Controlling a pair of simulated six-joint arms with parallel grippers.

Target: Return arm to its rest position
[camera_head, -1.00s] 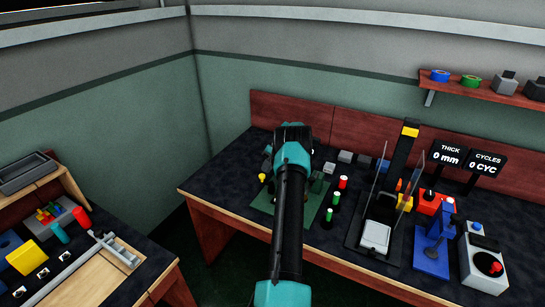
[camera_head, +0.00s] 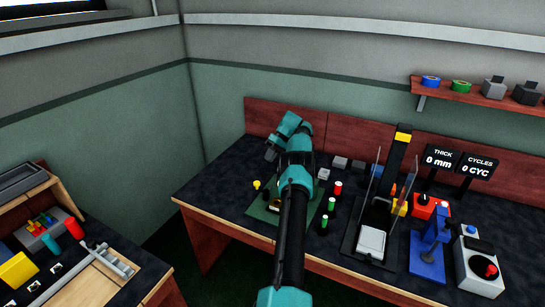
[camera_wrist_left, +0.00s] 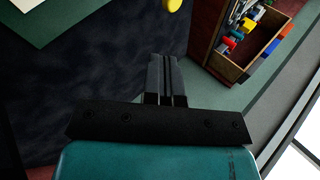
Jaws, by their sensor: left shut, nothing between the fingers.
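My left arm, teal and black, rises from the bottom middle of the head view over the dark bench. Its wrist bends to the left, and the left gripper (camera_head: 271,153) is at the end, above the back of the green mat (camera_head: 258,209). In the left wrist view the two black fingers (camera_wrist_left: 166,82) are together with nothing between them. They are clear of any object. The arm hides part of the mat and the items behind it. My right gripper is in neither current view.
On the bench, several red- and green-topped posts (camera_head: 331,204), a clear-shielded station (camera_head: 371,240), a blue press (camera_head: 430,250) and a grey control box (camera_head: 480,262) stand to the right. A yellow knob (camera_head: 257,185) is at left. The wrist view shows a wooden bin (camera_wrist_left: 215,62) of coloured pieces.

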